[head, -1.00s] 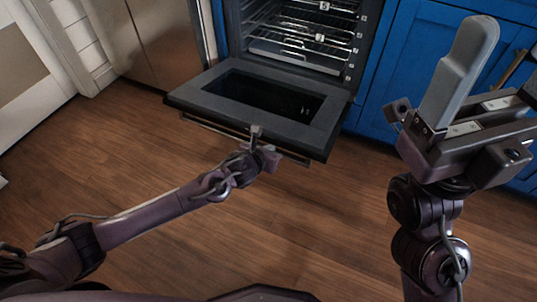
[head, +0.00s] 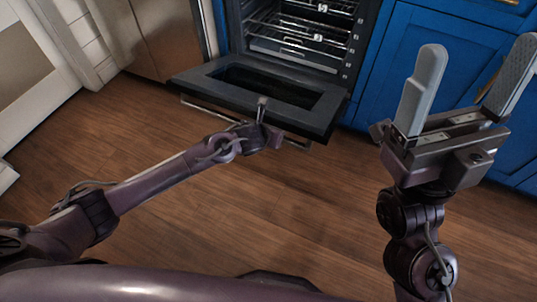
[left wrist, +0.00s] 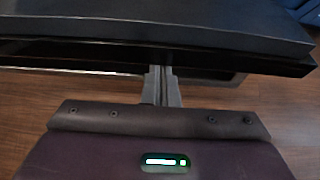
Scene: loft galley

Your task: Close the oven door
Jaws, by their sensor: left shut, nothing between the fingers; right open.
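The oven door (head: 316,116) is dark with a window and hangs partly open, tilted up from flat, in front of the oven cavity (head: 300,38). Its handle (head: 205,113) is a bar along the front edge. My left gripper (head: 262,106) is shut and empty, its fingers at the door's front edge near the middle. In the left wrist view the left fingers (left wrist: 162,88) reach up to the door edge (left wrist: 160,45); whether they touch it I cannot tell. My right gripper (head: 468,92) is open and empty, raised at the right, away from the door.
Blue cabinets (head: 425,70) stand right of the oven. A brown cabinet panel (head: 165,35) and white drawers stand to the left. Two wire racks (head: 290,42) sit inside the oven. The wooden floor (head: 270,210) in front is clear.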

